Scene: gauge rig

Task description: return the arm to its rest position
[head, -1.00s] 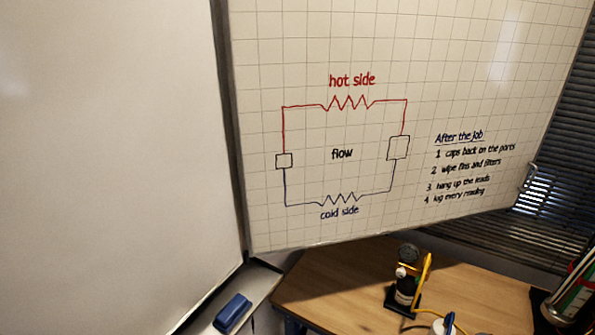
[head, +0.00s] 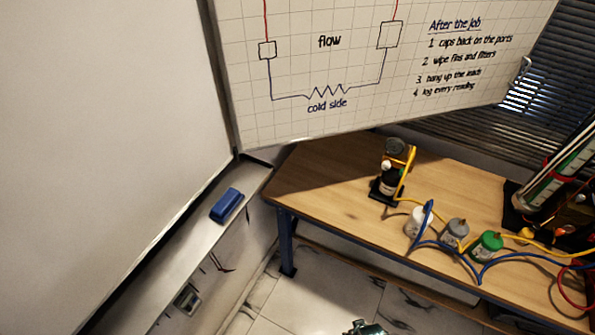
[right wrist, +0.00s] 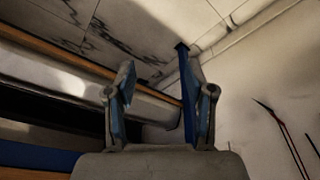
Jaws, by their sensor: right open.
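My right gripper (right wrist: 157,85) shows in the right wrist view. Its two fingers stand apart with nothing between them. Beyond it are a blue upright post, tiled floor and pale wall, and no object touches the fingers. In the head view, a small grey-green part (head: 365,328) pokes in at the bottom edge; too little shows to tell what it is. My left gripper is not in view.
A wooden bench (head: 330,180) holds a black gauge stand (head: 389,180), white, grey and green containers, hoses and a striped cylinder at right. A blue eraser (head: 227,205) lies on the whiteboard ledge. Tiled floor (head: 325,305) below looks clear.

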